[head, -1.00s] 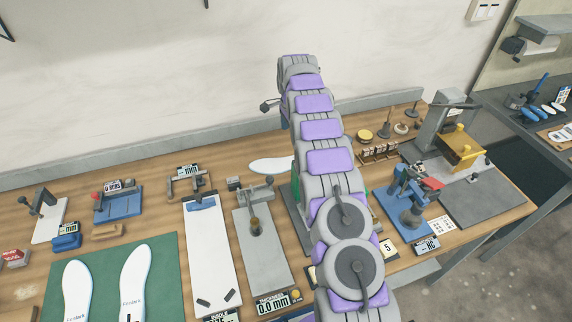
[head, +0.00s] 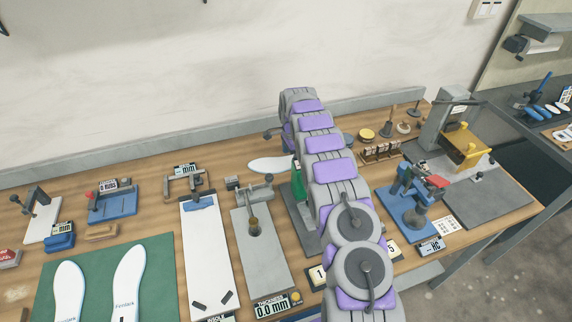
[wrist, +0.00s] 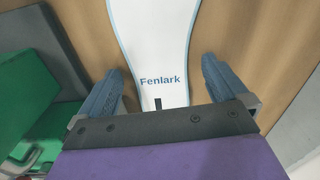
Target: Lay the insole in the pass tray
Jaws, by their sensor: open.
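A white insole (wrist: 158,45) marked Fenlark lies on the wooden bench in the wrist view. In the head view, part of the insole (head: 268,164) shows near the back wall, the rest hidden behind my arm. My gripper (wrist: 162,70) is open, with one blue-grey finger on each side of the insole's near end and visible gaps between. In the head view my gripper is hidden by my arm. I cannot pick out a pass tray in either view.
A green mat (head: 95,255) with two white insoles is at the front left. A grey thickness gauge (head: 262,248) and a white measuring board (head: 207,262) stand left of my arm. A blue-based press (head: 408,218) is to the right. A green block (wrist: 38,95) is close by on the left.

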